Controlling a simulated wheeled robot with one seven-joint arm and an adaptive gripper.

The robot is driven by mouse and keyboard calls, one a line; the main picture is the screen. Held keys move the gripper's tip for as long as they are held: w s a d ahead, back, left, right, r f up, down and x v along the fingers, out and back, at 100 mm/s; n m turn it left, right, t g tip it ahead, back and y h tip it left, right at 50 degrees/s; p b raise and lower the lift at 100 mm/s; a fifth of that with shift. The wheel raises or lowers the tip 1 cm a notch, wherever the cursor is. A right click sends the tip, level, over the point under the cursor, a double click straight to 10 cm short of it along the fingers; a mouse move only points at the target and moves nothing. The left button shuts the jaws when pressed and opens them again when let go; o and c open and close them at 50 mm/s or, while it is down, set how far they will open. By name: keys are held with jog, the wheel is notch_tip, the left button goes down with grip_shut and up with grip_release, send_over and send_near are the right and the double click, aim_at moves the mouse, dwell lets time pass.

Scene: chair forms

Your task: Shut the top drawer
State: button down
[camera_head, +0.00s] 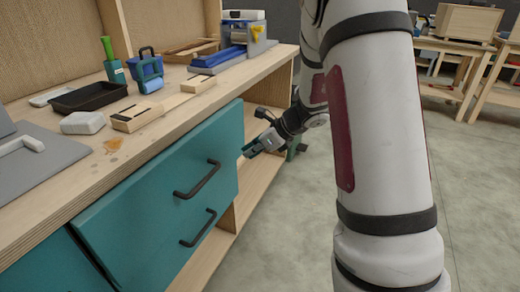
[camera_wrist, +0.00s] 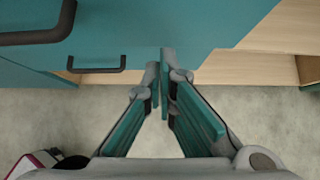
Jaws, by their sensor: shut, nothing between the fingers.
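The teal top drawer (camera_head: 150,180) has a black bar handle (camera_head: 197,180) and sits under the workbench top. Its front seems to stand out a little from the teal panel at its left; I cannot tell exactly how far. A second black handle (camera_head: 198,228) lies below it. In the wrist view, teal fronts fill the upper left, with the larger handle (camera_wrist: 38,25) and a smaller, farther handle (camera_wrist: 97,66). My gripper (camera_head: 247,150) is shut and empty by the right end of the drawer front. Its fingertips (camera_wrist: 163,62) overlap the teal edge; contact is unclear.
The workbench top (camera_head: 185,113) carries a black tray (camera_head: 88,97), a blue container (camera_head: 147,70) and several tools and blocks. An open wooden shelf lies right of the drawers. Concrete floor (camera_head: 285,235) is clear in front. Wooden tables (camera_head: 460,55) stand far back.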

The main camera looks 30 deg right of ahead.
aim_at(225, 144)
jog(key=w+a, duration=0.1)
jog(key=w, duration=0.1)
jog(key=w+a, duration=0.1)
jog(key=w, duration=0.1)
jog(key=shift+a+f+b, duration=0.35)
jog(key=shift+b, duration=0.05)
jog(key=shift+a, duration=0.1)
jog(key=shift+w+a+p, duration=0.25)
jog(key=shift+w+a, duration=0.45)
jog(key=shift+w, duration=0.25)
jog(key=shift+w+a+p, duration=0.25)
jog(key=shift+w+a, duration=0.4)
jog(key=shift+w, duration=0.3)
